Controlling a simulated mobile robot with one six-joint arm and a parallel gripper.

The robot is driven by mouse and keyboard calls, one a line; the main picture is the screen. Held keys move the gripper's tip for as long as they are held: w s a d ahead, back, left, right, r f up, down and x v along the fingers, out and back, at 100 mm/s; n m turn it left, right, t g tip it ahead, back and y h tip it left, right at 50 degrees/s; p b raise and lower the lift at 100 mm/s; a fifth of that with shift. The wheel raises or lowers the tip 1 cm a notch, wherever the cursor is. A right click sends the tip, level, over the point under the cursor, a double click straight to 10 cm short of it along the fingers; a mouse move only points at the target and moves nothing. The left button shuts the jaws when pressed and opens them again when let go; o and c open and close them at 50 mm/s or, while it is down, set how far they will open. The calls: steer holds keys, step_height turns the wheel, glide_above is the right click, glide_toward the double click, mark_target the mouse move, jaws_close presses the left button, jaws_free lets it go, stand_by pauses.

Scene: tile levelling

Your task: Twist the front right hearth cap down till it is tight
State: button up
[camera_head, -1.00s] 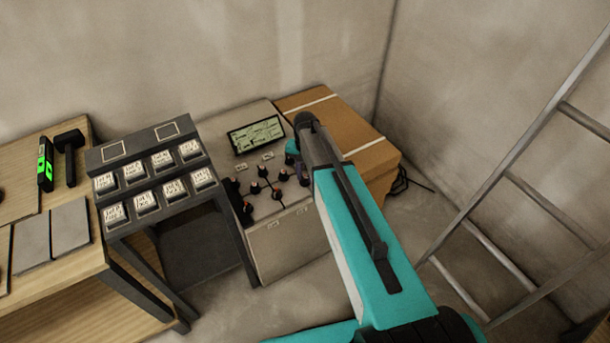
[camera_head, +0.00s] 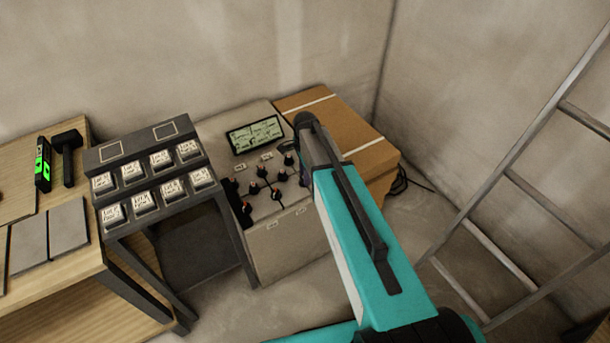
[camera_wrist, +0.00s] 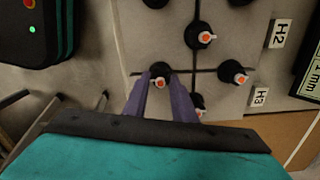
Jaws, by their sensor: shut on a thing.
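In the wrist view my gripper (camera_wrist: 160,92) has its two purple fingers closed around a black cap (camera_wrist: 160,68) with a white and orange stem. The cap sits on a dark joint crossing of the grey hearth top. Other caps stand nearby: one above right (camera_wrist: 200,36), one to the right (camera_wrist: 233,72), and one partly hidden by the right finger. In the head view several caps (camera_head: 277,194) stand on the hearth block (camera_head: 285,250). My forearm hides the gripper and the held cap there, so I cannot tell its corner from that view.
H2 (camera_wrist: 280,33) and H3 (camera_wrist: 260,96) labels lie right of the caps. A display (camera_head: 255,134) stands at the hearth's back. A dark rack of marked keys (camera_head: 172,188) is left, a cardboard box (camera_head: 340,125) behind, a ladder (camera_head: 505,180) right.

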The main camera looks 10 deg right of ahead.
steer(key=m, duration=0.6)
steer(key=shift+s, duration=0.1)
steer(key=m, duration=0.5)
steer(key=shift+m, duration=0.3)
steer(key=o, duration=1)
steer(key=shift+o, duration=0.2)
steer(key=shift+r, duration=0.1)
step_height(320, 180, up, 14)
steer(key=b, duration=0.1)
steer(key=shift+f+b, duration=0.2)
steer(key=shift+b, duration=0.1)
steer(key=shift+s, duration=0.1)
stand_by(0.3)
